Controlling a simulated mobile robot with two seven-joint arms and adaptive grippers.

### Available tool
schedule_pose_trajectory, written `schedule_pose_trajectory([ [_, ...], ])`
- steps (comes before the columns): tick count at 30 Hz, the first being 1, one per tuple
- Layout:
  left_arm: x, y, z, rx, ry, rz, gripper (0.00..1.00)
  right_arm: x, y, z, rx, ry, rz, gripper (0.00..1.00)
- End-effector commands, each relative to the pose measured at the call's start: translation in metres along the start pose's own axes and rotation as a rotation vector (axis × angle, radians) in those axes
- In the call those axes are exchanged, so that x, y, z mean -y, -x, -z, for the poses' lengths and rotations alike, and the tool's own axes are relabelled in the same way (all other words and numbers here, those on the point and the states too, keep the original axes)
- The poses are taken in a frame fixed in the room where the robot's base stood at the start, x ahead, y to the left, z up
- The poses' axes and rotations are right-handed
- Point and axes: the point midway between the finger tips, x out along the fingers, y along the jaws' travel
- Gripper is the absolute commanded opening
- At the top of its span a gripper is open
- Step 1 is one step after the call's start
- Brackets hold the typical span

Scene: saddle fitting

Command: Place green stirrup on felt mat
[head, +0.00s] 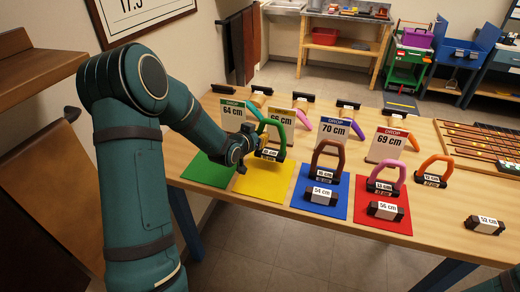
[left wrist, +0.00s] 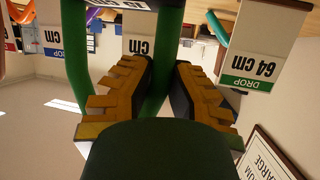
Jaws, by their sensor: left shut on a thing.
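The green stirrup (head: 274,124) stands upright with its dark labelled base at the back of the yellow felt mat (head: 262,184), in front of the 66 cm card. I cannot tell if its base touches the mat. My left gripper (head: 246,150) is shut on one side of its arch. In the left wrist view the fingers (left wrist: 160,95) close around one green bar, and the other green bar (left wrist: 75,45) is to the left. The green felt mat (head: 207,169) is bare, left of the yellow one. My right gripper is not in view.
A brown stirrup (head: 327,157) and a 54 cm block are at the blue mat (head: 320,208). A pink stirrup (head: 385,173) and a 56 cm block are at the red mat (head: 382,222). An orange stirrup (head: 435,165) stands to the right. Cards line the back of the mats.

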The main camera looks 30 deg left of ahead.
Motion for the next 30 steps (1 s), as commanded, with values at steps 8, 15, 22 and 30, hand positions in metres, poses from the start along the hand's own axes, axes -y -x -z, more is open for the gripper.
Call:
schedule_pose_trajectory([
  [8, -0.001, -0.011, -0.025, 0.001, -0.001, -0.001, 0.0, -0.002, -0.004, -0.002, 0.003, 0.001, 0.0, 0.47],
  [15, -0.001, -0.015, -0.036, -0.004, -0.002, 0.0, 0.0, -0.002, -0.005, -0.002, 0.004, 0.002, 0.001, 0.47],
  [22, -0.001, -0.016, -0.039, -0.003, -0.002, -0.001, 0.0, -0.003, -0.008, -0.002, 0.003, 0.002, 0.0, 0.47],
  [30, -0.001, -0.016, -0.039, -0.001, -0.001, -0.001, 0.4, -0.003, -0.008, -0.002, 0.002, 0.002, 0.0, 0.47],
])
